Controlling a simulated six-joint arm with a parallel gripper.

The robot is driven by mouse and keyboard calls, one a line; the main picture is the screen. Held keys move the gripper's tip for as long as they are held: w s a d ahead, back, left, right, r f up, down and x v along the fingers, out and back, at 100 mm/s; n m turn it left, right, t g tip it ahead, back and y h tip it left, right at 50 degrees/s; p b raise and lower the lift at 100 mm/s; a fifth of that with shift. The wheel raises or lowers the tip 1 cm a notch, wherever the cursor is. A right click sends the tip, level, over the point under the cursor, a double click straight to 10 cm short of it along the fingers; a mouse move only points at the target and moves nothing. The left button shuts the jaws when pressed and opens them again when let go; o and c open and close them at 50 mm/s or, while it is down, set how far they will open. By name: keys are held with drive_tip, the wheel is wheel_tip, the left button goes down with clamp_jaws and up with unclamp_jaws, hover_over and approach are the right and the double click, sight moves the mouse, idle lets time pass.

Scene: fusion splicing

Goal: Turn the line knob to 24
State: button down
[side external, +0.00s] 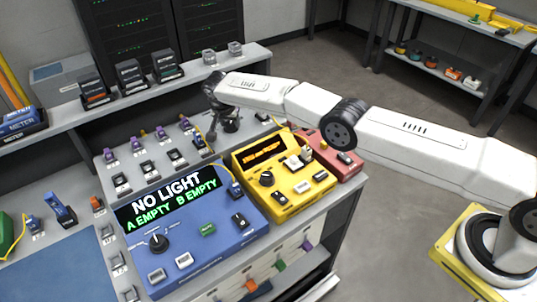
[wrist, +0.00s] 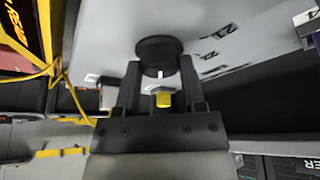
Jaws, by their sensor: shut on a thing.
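A round black knob (wrist: 160,48), which I take as the line knob, stands on a grey panel in the wrist view. My gripper (wrist: 161,72) has one finger on each side of the knob and is shut on it. A small white mark shows at the knob's lower edge. Dark printed marks (wrist: 216,54) lie on the panel to its right, too tilted and small to read surely. In the side external view, my gripper (side external: 229,122) is low at the right end of the grey panel (side external: 141,161), and it hides the knob there.
A blue unit (side external: 205,259) reads "NO LIGHT, A EMPTY B EMPTY". A yellow unit (side external: 291,205) and a red unit (side external: 352,166) stand to its right. Several small connectors (side external: 173,156) sit on the panel. A yellow cable (wrist: 56,68) hangs left of my gripper.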

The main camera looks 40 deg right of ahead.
drive_tip(key=shift+c, duration=0.9)
unclamp_jaws()
drive_tip(key=shift+r, duration=0.15)
drive_tip(key=v, duration=0.7)
drive_tip(key=shift+r, duration=0.25)
drive_tip(key=shift+s, duration=0.1)
drive_tip(key=s+d+r+n+y, duration=0.1)
drive_tip(key=s+d+r+n, duration=0.2)
drive_tip(key=s+d, duration=0.3)
drive_tip(key=s+d+r+n+y, duration=0.1)
drive_tip(key=s+d+r+n, duration=0.15)
drive_tip(key=s, duration=0.55)
drive_tip(key=s+d+f+n, duration=0.1)
drive_tip(key=s+d+n, duration=0.1)
drive_tip(key=s, duration=1)
drive_tip(key=s+d+n+y, duration=0.1)
drive_tip(key=s+d, duration=0.3)
drive_tip(key=s, duration=0.8)
drive_tip(key=shift+d+f+n+g, duration=0.2)
drive_tip(key=shift+f+n+g, duration=0.1)
drive_tip(key=shift+f+n, duration=0.1)
